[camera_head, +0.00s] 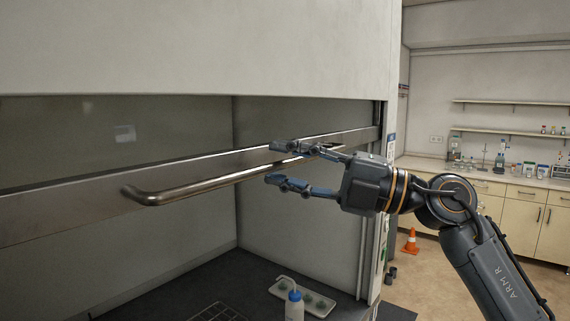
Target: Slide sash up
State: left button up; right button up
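The fume hood sash has a grey metal bottom rail (60,205) that crosses the hood opening partway up. A long bar handle (215,182) with a bent left end is fixed to the front of the rail. My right gripper (272,163) is at the right part of the handle. Its fingers are spread apart, one at the bar's upper side and one below it, and it is open. I cannot tell whether either finger touches the bar. My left gripper is not in view.
Inside the hood, a wash bottle (294,306) with a blue cap and a pale tray (318,303) stand on the dark work surface. At the right are a lab bench (500,180), shelves with bottles and an orange cone (411,241) on the floor.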

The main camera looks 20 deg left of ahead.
jog(key=d+f, duration=0.2)
jog(key=d, duration=0.9)
jog(key=shift+w+d, duration=0.2)
jog(key=shift+w, duration=0.1)
